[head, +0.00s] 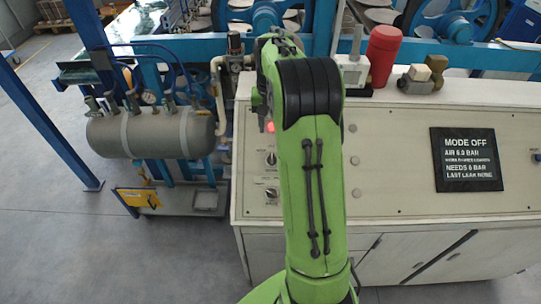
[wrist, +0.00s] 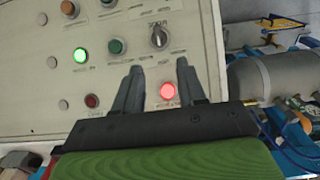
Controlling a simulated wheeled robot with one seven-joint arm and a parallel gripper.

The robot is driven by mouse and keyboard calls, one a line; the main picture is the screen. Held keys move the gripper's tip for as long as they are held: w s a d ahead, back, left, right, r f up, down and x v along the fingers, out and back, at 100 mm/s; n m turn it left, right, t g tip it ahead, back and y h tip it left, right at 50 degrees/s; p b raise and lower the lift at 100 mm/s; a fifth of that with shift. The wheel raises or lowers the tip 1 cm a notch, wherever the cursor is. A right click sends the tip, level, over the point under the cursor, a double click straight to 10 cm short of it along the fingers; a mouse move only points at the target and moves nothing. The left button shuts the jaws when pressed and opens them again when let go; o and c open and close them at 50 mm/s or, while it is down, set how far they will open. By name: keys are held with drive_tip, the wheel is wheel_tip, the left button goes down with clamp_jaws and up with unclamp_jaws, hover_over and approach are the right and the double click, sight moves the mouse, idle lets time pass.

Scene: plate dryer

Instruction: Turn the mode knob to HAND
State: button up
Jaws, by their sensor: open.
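Two rotary knobs show in the head view on the left of the sloped control panel (head: 410,150): an upper knob (head: 271,158) and a lower knob (head: 271,193). Their labels are too small to read, so I cannot tell which is the mode knob. In the wrist view one silver knob (wrist: 159,38) lies beyond my fingertips; its label is unclear. The black display (head: 466,160) reads MODE OFF. My gripper (wrist: 160,64) is open and empty above the panel, with a lit red lamp (wrist: 168,91) showing between its fingers.
Green (wrist: 80,55), orange (wrist: 52,62) and dark red (wrist: 92,101) buttons or lamps sit near the knob. A red cylinder (head: 382,55) and brass fitting (head: 420,78) stand on the panel's top. A grey air tank (head: 150,133) is at left.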

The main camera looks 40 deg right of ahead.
sight(271, 158)
wheel_tip(271, 158, down, 13)
drive_tip(key=shift+d+f+b, duration=0.15)
drive_tip(key=shift+b, duration=0.3)
drive_tip(key=shift+s, duration=0.1)
drive_tip(key=c, duration=0.7)
drive_tip(key=n+g+h, duration=0.1)
drive_tip(key=n+h, duration=0.1)
drive_tip(key=n, duration=0.2)
drive_tip(key=shift+a, duration=0.2)
drive_tip(key=n+h+p, duration=0.1)
drive_tip(key=n+h, duration=0.1)
drive_tip(key=n, duration=0.1)
drive_tip(key=shift+a+n, duration=0.15)
drive_tip(key=shift+n, duration=0.15)
drive_tip(key=o, duration=0.7)
